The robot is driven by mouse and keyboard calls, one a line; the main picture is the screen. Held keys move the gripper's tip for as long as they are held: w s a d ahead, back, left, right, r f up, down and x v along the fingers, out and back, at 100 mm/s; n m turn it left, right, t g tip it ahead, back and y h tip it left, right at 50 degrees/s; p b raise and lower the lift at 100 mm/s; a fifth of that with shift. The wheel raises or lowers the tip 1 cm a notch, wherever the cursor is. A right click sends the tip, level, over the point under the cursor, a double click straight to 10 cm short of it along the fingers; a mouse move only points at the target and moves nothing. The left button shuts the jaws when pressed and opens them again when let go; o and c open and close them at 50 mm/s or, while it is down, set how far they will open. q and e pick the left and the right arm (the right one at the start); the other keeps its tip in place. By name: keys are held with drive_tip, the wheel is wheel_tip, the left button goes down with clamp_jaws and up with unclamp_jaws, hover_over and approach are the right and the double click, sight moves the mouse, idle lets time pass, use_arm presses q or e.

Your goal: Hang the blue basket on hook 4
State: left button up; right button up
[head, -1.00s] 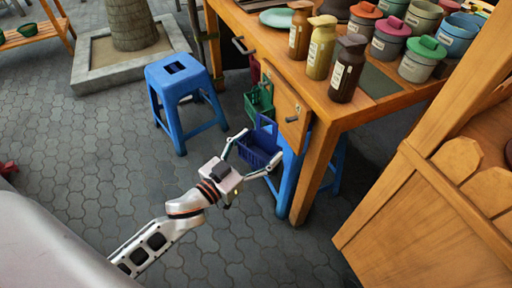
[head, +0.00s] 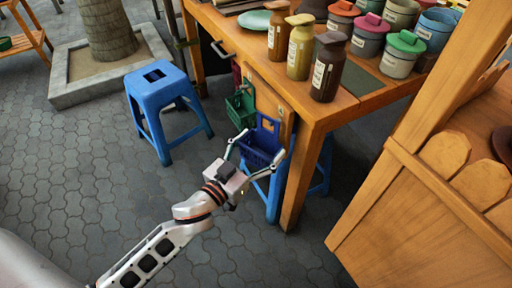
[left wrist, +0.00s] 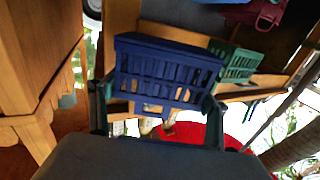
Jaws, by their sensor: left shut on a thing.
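The blue basket (head: 258,158) is in my left gripper (head: 257,153), with a fingertip at each side of it. It is upright beside the table's end panel, its handle (head: 268,124) raised in front of the wood. In the left wrist view the basket (left wrist: 168,72) fills the middle, with the fingers (left wrist: 158,106) on either side. Whether the handle touches a hook cannot be told; the hooks are too small to make out or number. My right gripper is not in view.
A green basket (head: 240,108) hangs just left of the blue one, with a dark red basket (head: 236,73) beyond. The wooden table (head: 318,112) holds bottles and jars. A blue stool (head: 160,92) stands left; a wooden cart (head: 420,205) stands right.

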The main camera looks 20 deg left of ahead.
sight(272, 144)
use_arm(q)
drive_tip(key=shift+w+d, duration=0.6)
drive_tip(key=shift+w, duration=0.15)
drive_tip(key=shift+w+d+f, duration=0.1)
drive_tip(key=shift+w+d, duration=0.05)
drive_tip(key=shift+w, duration=0.1)
drive_tip(key=c, duration=0.5)
drive_tip(key=shift+w+d+f, duration=0.15)
drive_tip(key=shift+w, duration=0.1)
drive_tip(key=shift+c, duration=0.8)
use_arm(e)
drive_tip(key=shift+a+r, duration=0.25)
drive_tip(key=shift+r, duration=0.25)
use_arm(q)
drive_tip(key=shift+d, duration=0.1)
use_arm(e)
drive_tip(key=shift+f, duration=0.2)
use_arm(q)
drive_tip(key=shift+w+d+f, duration=0.1)
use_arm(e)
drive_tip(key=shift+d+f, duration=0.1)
